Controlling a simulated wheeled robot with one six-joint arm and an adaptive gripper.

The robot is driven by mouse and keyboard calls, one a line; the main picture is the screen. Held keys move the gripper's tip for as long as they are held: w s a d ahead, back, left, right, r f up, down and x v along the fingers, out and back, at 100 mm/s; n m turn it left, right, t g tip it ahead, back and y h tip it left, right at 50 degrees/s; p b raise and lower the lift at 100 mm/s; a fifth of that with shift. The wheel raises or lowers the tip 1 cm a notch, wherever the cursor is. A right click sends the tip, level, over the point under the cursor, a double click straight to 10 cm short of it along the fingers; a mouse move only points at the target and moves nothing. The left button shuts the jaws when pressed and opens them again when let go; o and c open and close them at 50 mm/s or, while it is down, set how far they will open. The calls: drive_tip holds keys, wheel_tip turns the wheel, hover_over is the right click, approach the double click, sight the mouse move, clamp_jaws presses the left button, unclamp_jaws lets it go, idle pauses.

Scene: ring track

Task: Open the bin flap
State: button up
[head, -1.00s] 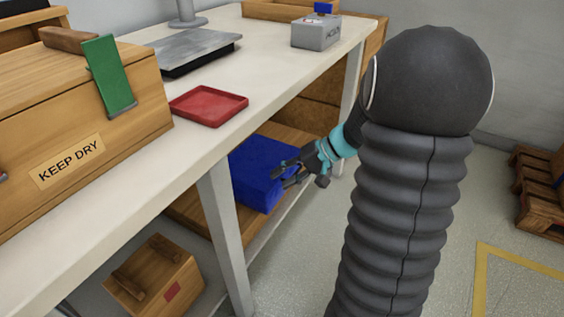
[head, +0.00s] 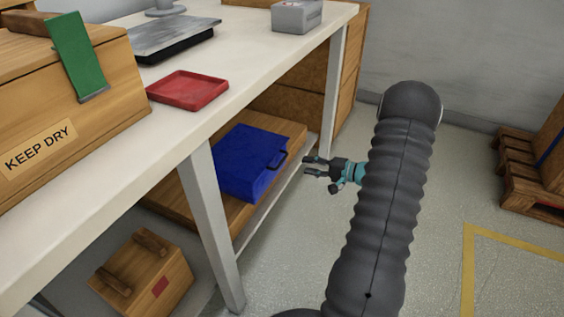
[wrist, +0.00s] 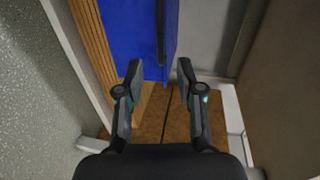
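A blue bin (head: 240,172) stands on the wooden lower shelf under the workbench. Its right side faces my gripper and carries a dark bar handle (head: 279,159). My gripper (head: 309,166) is open and empty, just right of the handle with a small gap, fingers pointing left at the bin. In the wrist view the blue face (wrist: 125,35) fills the upper middle. The dark handle (wrist: 161,32) runs down it, lined up between the two spread fingertips (wrist: 160,70) and beyond them. The flap looks closed, though its edges are hard to make out.
A white bench leg (head: 213,215) stands left of the bin and another (head: 336,85) behind my gripper. The bench top overhangs the shelf (head: 277,130). A wooden crate (head: 142,275) sits low at left. Open floor lies right of the bench, with a pallet (head: 530,165) beyond.

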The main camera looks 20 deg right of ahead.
sight(282, 160)
drive_tip(key=x, duration=1.1)
drive_tip(key=shift+r, duration=0.1)
clamp_jaws()
